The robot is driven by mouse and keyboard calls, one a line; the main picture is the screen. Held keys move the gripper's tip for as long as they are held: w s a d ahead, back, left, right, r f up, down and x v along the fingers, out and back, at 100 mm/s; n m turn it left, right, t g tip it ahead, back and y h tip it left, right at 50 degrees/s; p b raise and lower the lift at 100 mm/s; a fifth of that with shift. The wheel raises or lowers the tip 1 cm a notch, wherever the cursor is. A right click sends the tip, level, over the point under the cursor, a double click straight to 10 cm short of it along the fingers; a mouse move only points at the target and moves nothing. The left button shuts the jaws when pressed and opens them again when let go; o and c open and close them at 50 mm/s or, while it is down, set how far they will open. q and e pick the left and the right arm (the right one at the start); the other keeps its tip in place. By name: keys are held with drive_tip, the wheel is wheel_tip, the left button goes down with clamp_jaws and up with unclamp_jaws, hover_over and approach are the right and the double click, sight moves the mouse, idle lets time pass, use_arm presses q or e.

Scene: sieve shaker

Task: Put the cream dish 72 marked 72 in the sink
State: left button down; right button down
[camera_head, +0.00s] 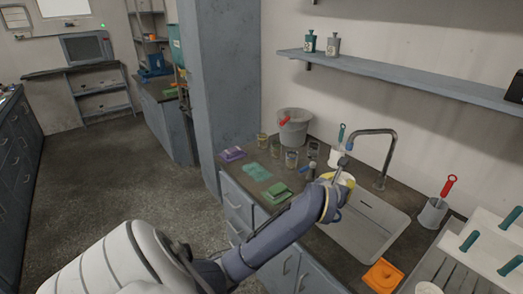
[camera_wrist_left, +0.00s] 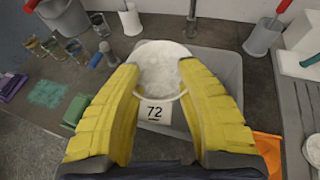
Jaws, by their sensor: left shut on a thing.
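The cream dish 72 (camera_wrist_left: 162,68) is a round, pale dish with a tag marked 72 (camera_wrist_left: 154,113) on its near side. In the left wrist view it sits between the two yellow fingers of my left gripper (camera_wrist_left: 160,80), which are shut on it. The dish has whitish contents. The sink (camera_head: 365,235) is a grey basin in the counter. It also shows in the left wrist view (camera_wrist_left: 228,72), behind and below the dish. In the head view my left gripper (camera_head: 343,182) is at the sink's far left end, above it. My right gripper is not in view.
A curved tap (camera_head: 384,150) stands behind the sink. A grey bucket (camera_head: 293,130), several jars and a green block (camera_head: 277,193) are left of it.

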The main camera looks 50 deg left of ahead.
use_arm(q)
drive_tip(key=w+a+r+n+g+y, duration=0.1)
drive_tip(key=w+a+n+y, duration=0.1)
drive_tip(key=a, duration=1)
drive_tip(key=w+a+r+n+g+y, duration=0.1)
drive_tip(key=w+a+n+y, duration=0.15)
drive_tip(key=a, duration=0.85)
drive_tip(key=n+g+y, duration=0.4)
drive_tip(key=n+g, duration=0.3)
hover_over(254, 174)
wheel_tip(254, 174, down, 17)
drive_tip(key=shift+w+r, duration=0.1)
drive_tip(key=shift+w, duration=0.05)
drive_tip(key=shift+f, duration=2.3)
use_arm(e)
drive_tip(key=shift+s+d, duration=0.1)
use_arm(q)
drive_tip(key=shift+f, duration=0.1)
